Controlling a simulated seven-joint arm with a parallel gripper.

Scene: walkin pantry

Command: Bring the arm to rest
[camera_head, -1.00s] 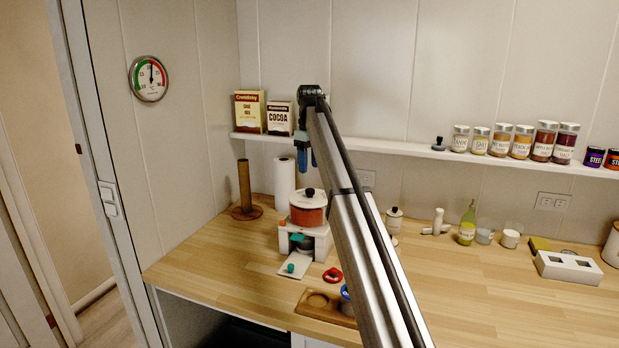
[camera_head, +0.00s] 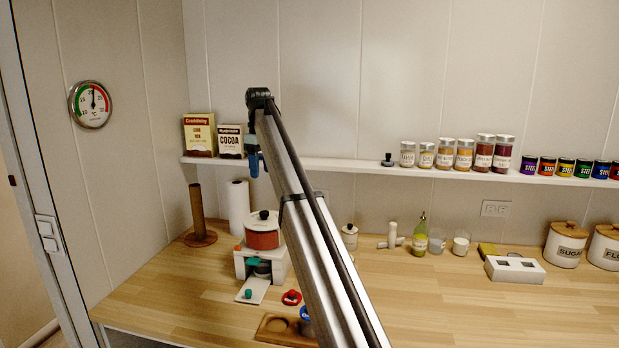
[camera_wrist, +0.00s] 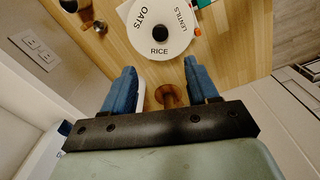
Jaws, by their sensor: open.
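My arm reaches up across the head view, and my gripper (camera_head: 254,163) hangs from its far end, in front of the wall shelf. Its blue fingers are small there. In the wrist view my gripper (camera_wrist: 160,82) has both blue fingers spread apart with nothing held between them. Below and beyond the fingers are the counter and a round white lid (camera_wrist: 160,48) with a black knob, labelled oats, lentils and rice. The lid tops a red pot (camera_head: 263,239) on a white stand in the head view. The gripper is above and apart from it.
A brown upright holder (camera_head: 198,213) and a white paper roll (camera_head: 238,205) stand below the gripper. Two boxes, one a cocoa box (camera_head: 230,142), sit on the shelf (camera_head: 340,167) beside it. Jars line the shelf at right. A wooden tray (camera_head: 278,331) lies at the counter's front.

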